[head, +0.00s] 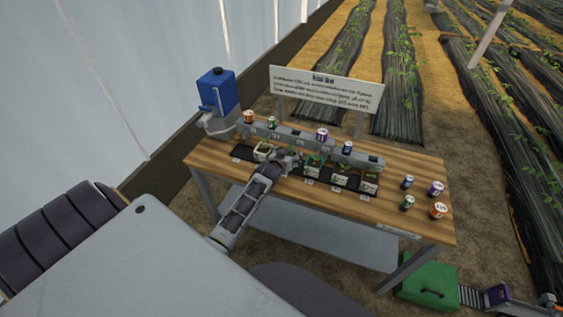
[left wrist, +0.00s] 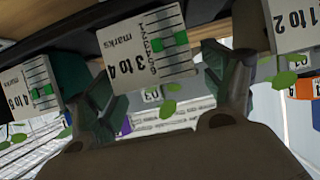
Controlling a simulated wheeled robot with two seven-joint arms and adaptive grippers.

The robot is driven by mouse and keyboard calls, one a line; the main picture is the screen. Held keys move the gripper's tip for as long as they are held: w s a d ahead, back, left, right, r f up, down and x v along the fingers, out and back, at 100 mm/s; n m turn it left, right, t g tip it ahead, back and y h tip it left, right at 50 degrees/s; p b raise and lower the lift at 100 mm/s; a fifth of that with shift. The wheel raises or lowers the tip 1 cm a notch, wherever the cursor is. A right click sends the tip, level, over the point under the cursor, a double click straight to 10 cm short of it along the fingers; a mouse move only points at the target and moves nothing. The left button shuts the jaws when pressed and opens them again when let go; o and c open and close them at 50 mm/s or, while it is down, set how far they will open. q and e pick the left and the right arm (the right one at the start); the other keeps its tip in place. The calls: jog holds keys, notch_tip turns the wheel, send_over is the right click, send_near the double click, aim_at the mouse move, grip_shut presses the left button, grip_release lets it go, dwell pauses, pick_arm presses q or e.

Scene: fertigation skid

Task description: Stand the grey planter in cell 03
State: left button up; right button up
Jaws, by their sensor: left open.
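In the head view, several small pale planters with green plants stand along a black strip (head: 240,152) on the wooden table (head: 415,222). One planter (head: 262,153) is left of my left gripper (head: 290,158), others are to its right. I cannot tell which is the grey one. In the left wrist view my left gripper (left wrist: 165,85) is open, with dark green fingers apart. A white card reading "3 to 4 marks" (left wrist: 150,50) shows between and beyond them. A small 03 label (left wrist: 152,94) shows past the fingers. No planter is clearly held. My right gripper is not in view.
A grey rail (head: 300,140) carrying several cans runs behind the strip, with a sign (head: 325,100) behind it. A blue tank (head: 217,90) stands at the back left. Loose cans (head: 438,210) stand at the right end. A green box (head: 428,284) is on the ground.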

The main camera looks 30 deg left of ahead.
pick_arm(q)
jog(key=v, duration=1.1)
jog(key=shift+s, duration=0.3)
dwell(0.6)
